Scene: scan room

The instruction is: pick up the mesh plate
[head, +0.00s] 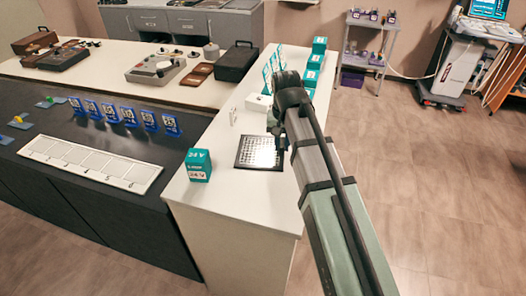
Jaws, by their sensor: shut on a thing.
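The mesh plate (246,156) is a dark-framed square with a fine pale grid, at the white counter in the middle of the head view. My gripper (274,128) points down at the plate's back right side and is shut on it. The fingertips are small and partly hidden by my arm, which also covers the plate's right edge. I cannot tell whether the plate touches the counter or is slightly above it.
A teal box (198,165) stands left of the plate. More teal boxes (312,70) and a black case (236,62) stand farther back. Blue cards (125,112) and a long white grid strip (88,163) are on the dark counter. Open floor lies right.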

